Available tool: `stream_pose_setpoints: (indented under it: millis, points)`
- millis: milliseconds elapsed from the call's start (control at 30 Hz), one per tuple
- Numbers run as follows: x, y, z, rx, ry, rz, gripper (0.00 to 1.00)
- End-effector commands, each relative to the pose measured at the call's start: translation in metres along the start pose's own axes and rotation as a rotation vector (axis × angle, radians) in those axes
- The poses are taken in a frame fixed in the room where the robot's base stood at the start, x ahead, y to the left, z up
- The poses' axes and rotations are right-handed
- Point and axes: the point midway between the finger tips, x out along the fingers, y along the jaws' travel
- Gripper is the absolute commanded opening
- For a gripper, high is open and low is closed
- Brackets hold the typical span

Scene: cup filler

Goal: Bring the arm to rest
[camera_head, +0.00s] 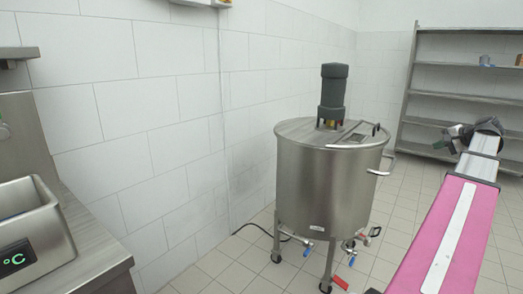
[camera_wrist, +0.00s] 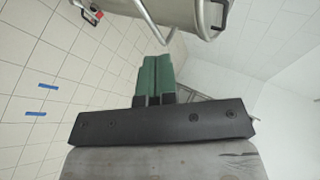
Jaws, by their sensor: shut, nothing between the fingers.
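My gripper (camera_wrist: 155,58) shows in the middle of the wrist view. Its two green fingers lie together, with nothing between them. In the head view my pink arm reaches up the right side, and its dark end, with my gripper (camera_head: 446,140), is held in the air to the right of the steel tank. The gripper looks small there and is apart from the tank in the picture.
A round steel tank (camera_head: 325,190) with a dark motor on its lid stands on wheeled legs by the tiled wall. Metal shelves (camera_head: 460,97) stand at the back right. A steel counter (camera_head: 90,245) with a digital-display unit (camera_head: 40,235) is at left.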

Motion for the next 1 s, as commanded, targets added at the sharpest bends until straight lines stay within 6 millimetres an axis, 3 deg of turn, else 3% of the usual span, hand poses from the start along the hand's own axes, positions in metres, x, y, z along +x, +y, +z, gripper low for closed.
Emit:
stream_pose_setpoints:
  millis: [367, 667, 867, 1000]
  points:
    - [0.041, 0.011, 0.023, -0.023, -0.031, 0.05, 0.0]
    - [0.102, 0.03, 0.063, -0.069, -0.081, 0.131, 0.0]
    - [0.166, 0.054, 0.116, -0.134, -0.141, 0.228, 0.0]
    - [0.217, 0.077, 0.169, -0.209, -0.198, 0.319, 0.0]
